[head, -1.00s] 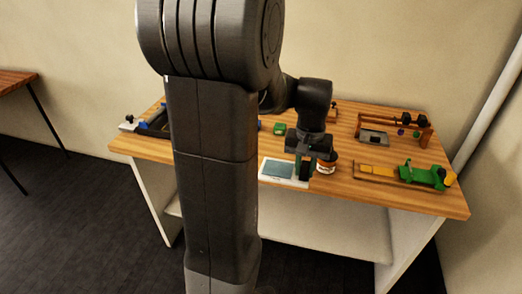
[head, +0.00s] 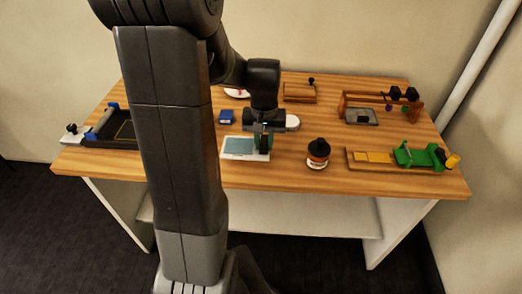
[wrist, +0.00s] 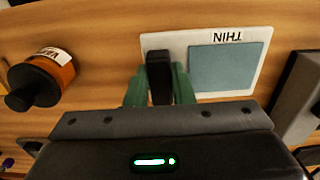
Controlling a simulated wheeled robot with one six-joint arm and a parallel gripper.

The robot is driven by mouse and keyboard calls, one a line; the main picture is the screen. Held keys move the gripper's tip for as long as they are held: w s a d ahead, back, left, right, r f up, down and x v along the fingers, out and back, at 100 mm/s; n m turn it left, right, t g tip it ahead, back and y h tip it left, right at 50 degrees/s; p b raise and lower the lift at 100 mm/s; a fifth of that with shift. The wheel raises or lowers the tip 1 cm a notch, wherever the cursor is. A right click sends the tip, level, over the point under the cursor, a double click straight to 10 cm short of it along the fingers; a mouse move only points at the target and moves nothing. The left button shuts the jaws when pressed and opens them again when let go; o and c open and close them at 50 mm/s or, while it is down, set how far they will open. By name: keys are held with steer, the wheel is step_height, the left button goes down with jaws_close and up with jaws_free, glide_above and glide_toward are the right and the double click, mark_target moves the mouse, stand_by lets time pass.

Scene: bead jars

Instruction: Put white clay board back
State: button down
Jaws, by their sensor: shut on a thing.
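The white clay board (head: 230,155) has a blue-grey panel. It also shows in the wrist view (wrist: 257,83), where its white strip reads "THIN". My gripper (head: 263,148) is at the board's right end. In the wrist view the green fingers of my gripper (wrist: 159,90) are closed around a black upright grip (wrist: 160,70) at the board's left end. The board is over the front middle of the table. I cannot tell whether it touches the wood.
An amber bottle with a black top (head: 318,153) stands right of the board. A wooden tray (head: 357,164) with yellow and green parts is farther right. A blue block (head: 227,117) and a white piece (head: 292,122) sit behind. A dark tray (head: 108,138) is at left.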

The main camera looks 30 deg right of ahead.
steer(key=shift+f, duration=2)
steer(key=shift+f, duration=0.15)
steer(key=c, duration=1.3)
jaws_free()
steer(key=shift+o, duration=0.2)
step_height(320, 180, up, 12)
steer(key=shift+r, duration=0.2)
